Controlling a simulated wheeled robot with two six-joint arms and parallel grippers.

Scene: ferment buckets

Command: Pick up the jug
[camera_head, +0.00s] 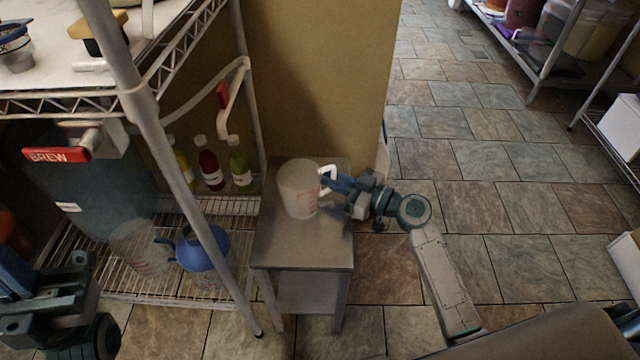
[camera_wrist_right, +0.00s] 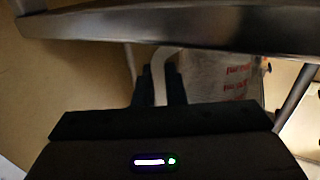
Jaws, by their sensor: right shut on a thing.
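A translucent white jug (camera_head: 298,192) with red markings stands upright on the small metal stand, its white handle on the right. It also shows in the right wrist view (camera_wrist_right: 225,78), partly hidden by a metal edge. My right gripper (camera_head: 329,179) comes in from the right and is shut on the jug's handle (camera_wrist_right: 160,72). I cannot tell whether the jug is touching the stand top or just above it. My left gripper (camera_head: 15,285) is at the lower left, away from the jug, cut off by the picture edge; its jaw state is unclear.
A rack post (camera_head: 180,175) rises left of the stand. A tan wall (camera_head: 320,80) is behind; tiled floor (camera_head: 500,210) is free at right.

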